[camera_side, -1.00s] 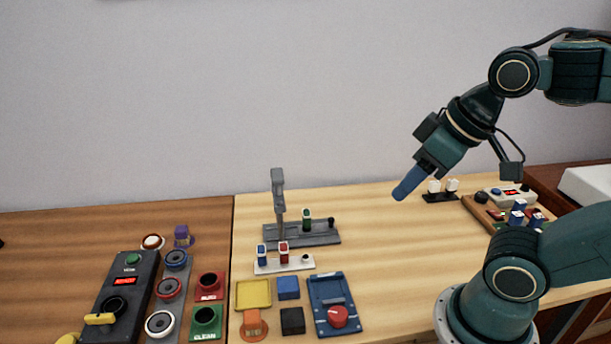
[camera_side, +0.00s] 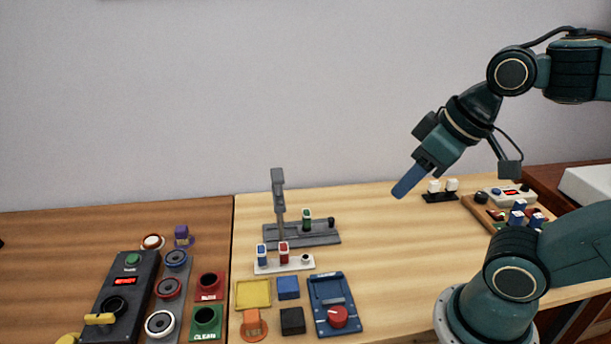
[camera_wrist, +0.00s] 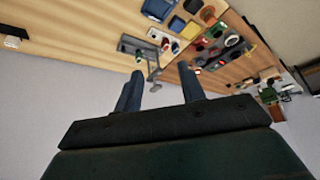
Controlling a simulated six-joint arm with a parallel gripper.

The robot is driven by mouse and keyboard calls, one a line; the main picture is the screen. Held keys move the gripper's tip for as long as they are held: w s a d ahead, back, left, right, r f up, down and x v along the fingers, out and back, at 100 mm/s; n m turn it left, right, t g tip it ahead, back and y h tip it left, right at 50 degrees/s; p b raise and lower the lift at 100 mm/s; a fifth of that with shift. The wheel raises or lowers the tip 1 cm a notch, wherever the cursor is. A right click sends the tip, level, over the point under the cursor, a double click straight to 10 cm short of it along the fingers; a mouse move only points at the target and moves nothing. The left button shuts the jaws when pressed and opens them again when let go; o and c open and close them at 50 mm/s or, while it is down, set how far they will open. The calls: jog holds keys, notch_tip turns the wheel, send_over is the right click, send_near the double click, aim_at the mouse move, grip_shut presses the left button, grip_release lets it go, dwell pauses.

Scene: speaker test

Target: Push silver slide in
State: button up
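A grey metal-looking fixture (camera_side: 322,238) stands on the light wood table in the side view, with an upright grey post (camera_side: 279,190) at its left. A green-and-white piece (camera_side: 306,220) and a small black knob (camera_side: 331,222) are on its base. I cannot tell which part is the silver slide. The fixture also shows in the wrist view (camera_wrist: 130,44). My gripper (camera_side: 403,192) is up and to the right of the fixture, apart from it, with its blue fingers angled down-left. In the wrist view my gripper (camera_wrist: 160,76) shows two spread fingers with nothing between them.
A white base with coloured vials (camera_side: 283,267) is in front of the fixture. Nearer are a yellow tray (camera_side: 253,293), a blue block (camera_side: 288,287) and a blue device with a red knob (camera_side: 338,317). A dark control panel (camera_side: 122,297) stands left.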

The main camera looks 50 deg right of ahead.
jog(key=w, duration=0.1)
jog(key=m+g, duration=0.6)
jog(key=m, duration=1.2)
send_over(331, 218)
notch_tip(331, 218, down, 16)
jog(key=shift+f, duration=0.15)
jog(key=shift+f, duration=6.75)
